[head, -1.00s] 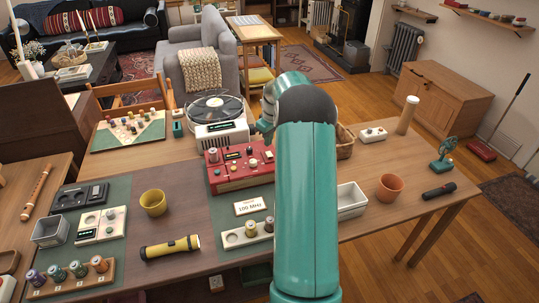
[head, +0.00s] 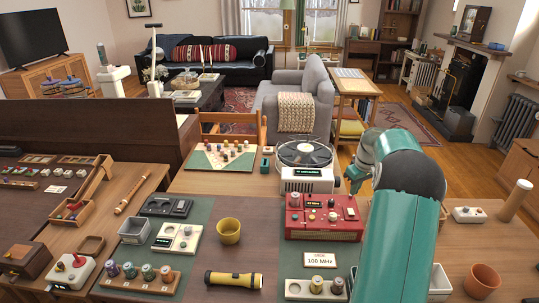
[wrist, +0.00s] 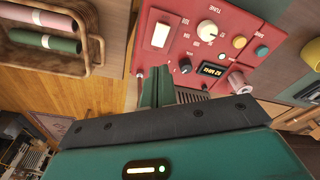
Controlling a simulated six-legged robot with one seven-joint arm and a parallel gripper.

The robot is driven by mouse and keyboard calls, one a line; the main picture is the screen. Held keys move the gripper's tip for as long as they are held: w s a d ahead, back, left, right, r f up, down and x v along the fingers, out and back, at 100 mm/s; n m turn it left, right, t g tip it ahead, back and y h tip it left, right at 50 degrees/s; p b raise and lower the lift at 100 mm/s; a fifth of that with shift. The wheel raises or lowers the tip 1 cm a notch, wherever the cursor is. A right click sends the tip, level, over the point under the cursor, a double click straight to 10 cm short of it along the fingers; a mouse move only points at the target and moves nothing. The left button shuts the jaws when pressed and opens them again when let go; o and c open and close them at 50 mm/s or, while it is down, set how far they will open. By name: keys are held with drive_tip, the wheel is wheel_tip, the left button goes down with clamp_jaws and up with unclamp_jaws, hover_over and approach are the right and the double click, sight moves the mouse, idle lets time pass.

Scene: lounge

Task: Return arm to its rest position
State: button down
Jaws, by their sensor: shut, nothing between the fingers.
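My teal arm (head: 405,215) rises at the right of the head view, bent at its top joint. It hides part of the table, and my fingers are not clearly seen there. In the wrist view my gripper (wrist: 156,90) shows two teal fingers together, shut and empty. Beyond them is the red radio (wrist: 190,48) with knobs, a white switch and a small lit display. The radio (head: 323,224) also stands on the table left of my arm in the head view. I cannot tell the exact gap between fingertips and radio.
A yellow cup (head: 228,231) and a flashlight (head: 233,279) stand and lie to the left. An orange pot (head: 482,281) is on the right. A wicker basket (wrist: 92,62) holds rolled items.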

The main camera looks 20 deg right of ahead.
drive_tip(key=s+a+r, duration=0.2)
drive_tip(key=a+r, duration=0.4)
drive_tip(key=a, duration=0.3)
drive_tip(key=s+a+r+t+h, duration=0.1)
drive_tip(key=a+r, duration=0.5)
drive_tip(key=a, duration=0.3)
drive_tip(key=s+a+r, duration=0.2)
drive_tip(key=a+r, duration=0.3)
drive_tip(key=a, duration=0.5)
drive_tip(key=s+a+t+y, duration=0.1)
drive_tip(key=s+a+t, duration=0.1)
drive_tip(key=s+a, duration=1.5)
drive_tip(key=s, duration=0.3)
drive_tip(key=shift+f+t, duration=0.25)
drive_tip(key=shift+t, duration=0.15)
